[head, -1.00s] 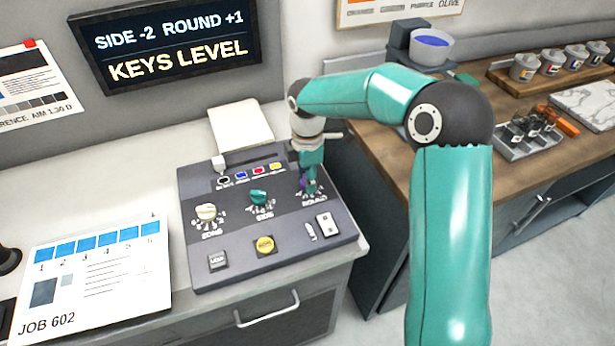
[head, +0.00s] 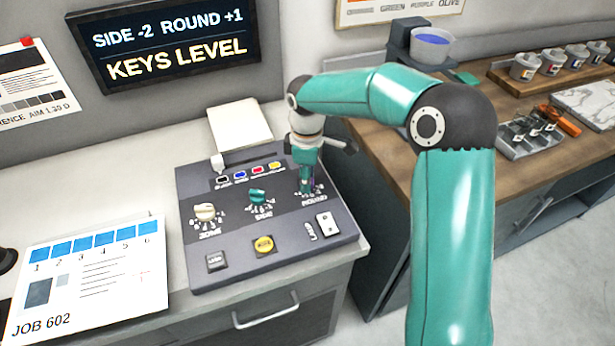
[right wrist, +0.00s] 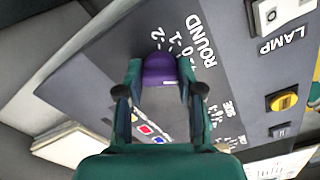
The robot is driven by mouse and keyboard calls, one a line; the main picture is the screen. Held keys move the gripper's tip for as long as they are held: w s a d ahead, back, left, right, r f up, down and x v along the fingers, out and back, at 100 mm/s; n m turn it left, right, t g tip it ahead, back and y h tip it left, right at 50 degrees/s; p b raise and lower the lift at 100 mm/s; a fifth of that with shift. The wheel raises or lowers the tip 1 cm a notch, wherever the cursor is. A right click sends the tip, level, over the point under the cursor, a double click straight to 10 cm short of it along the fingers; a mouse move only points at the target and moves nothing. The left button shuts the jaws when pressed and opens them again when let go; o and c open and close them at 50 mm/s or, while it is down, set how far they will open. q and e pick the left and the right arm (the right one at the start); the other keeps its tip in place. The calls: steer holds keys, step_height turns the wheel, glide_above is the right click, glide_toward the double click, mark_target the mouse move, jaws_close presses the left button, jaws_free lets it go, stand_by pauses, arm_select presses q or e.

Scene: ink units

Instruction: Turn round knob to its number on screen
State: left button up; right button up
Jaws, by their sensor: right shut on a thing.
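The purple round knob (right wrist: 160,70) is on the right of the grey console (head: 285,233), above the word ROUND. My right gripper (head: 307,184) points down at it and is shut on it, one finger on each side in the right wrist view (right wrist: 160,82). The fingers hide most of the knob in the head view, and I cannot tell which number it points to. The screen (head: 170,45) on the back wall reads SIDE -2 ROUND +1 and KEYS LEVEL. My left gripper is out of view.
A green side knob (head: 258,196) and a cream zone knob (head: 206,212) stand left of the round knob. A yellow button (head: 264,244) and a white switch (head: 327,224) are in front. A job sheet (head: 90,275) lies left of the console.

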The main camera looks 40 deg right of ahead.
stand_by(0.3)
steer(key=o, duration=1.2)
steer(key=shift+c, duration=0.2)
steer(key=shift+r, duration=0.15)
step_height(320, 180, up, 12)
steer(key=shift+f, duration=0.2)
